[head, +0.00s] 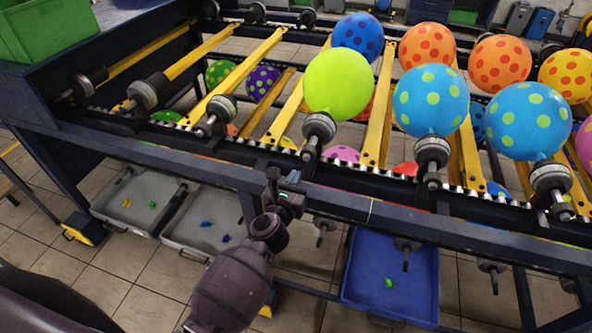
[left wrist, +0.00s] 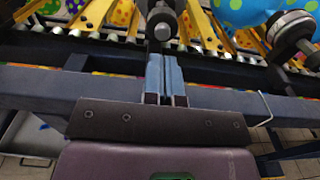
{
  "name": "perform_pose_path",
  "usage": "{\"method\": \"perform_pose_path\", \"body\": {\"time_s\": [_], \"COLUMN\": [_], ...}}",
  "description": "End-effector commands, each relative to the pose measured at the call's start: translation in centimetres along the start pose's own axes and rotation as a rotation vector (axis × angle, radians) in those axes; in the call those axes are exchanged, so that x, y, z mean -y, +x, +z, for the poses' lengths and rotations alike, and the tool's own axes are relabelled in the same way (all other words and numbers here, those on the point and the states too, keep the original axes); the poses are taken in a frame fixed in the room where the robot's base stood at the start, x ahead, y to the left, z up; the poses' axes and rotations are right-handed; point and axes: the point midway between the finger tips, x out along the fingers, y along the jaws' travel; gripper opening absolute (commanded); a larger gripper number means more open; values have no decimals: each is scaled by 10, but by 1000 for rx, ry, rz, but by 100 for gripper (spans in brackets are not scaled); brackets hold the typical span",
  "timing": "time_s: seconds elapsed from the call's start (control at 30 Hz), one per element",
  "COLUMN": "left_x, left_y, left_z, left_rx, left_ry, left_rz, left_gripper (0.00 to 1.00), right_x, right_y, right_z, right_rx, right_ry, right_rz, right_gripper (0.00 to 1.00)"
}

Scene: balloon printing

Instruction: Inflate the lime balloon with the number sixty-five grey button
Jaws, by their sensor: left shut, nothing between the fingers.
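The lime balloon (head: 338,82) is plain, round and inflated, and sits on a grey nozzle fitting (head: 318,127) of the rack. A dark knob hangs below that fitting. A grey round fitting with a knob (left wrist: 162,25) shows in the left wrist view, straight ahead of the fingers. No number can be read on any button. My left gripper (head: 290,182) is shut and empty, in front of the dark front rail and below the lime balloon's fitting. Its closed fingers (left wrist: 165,70) point at the rack in the left wrist view. My right gripper is not in view.
Polka-dot balloons stand on other fittings, including a blue one (head: 430,100) to the right. The dark front rail (head: 400,222) crosses the view. A blue tray (head: 390,265) and grey trays (head: 140,197) lie below. A green crate (head: 45,28) is at upper left.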

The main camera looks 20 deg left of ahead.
Motion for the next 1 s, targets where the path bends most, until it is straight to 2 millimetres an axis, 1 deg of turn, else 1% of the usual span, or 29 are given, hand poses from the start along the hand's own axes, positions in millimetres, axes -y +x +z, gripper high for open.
{"method": "perform_pose_path", "body": {"time_s": [0.03, 0.2, 0.3, 0.43, 0.63, 1.0], "left_x": [0, 0, 0, 0, 0, 0], "left_y": [-10, -39, -54, -67, -76, -76], "left_z": [1, 1, 1, 0, 1, 1], "left_rx": [0, 1, 1, 1, 2, 2], "left_ry": [-1, 0, 0, -1, 0, 0], "left_rz": [0, 0, -1, -1, -1, -1], "left_gripper": [0, 0, 0, 0, 0, 0], "right_x": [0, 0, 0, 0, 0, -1], "right_y": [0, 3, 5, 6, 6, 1], "right_z": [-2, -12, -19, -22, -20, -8], "right_rx": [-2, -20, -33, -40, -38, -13], "right_ry": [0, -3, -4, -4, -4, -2], "right_rz": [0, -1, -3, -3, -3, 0], "right_gripper": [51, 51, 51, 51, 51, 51]}}
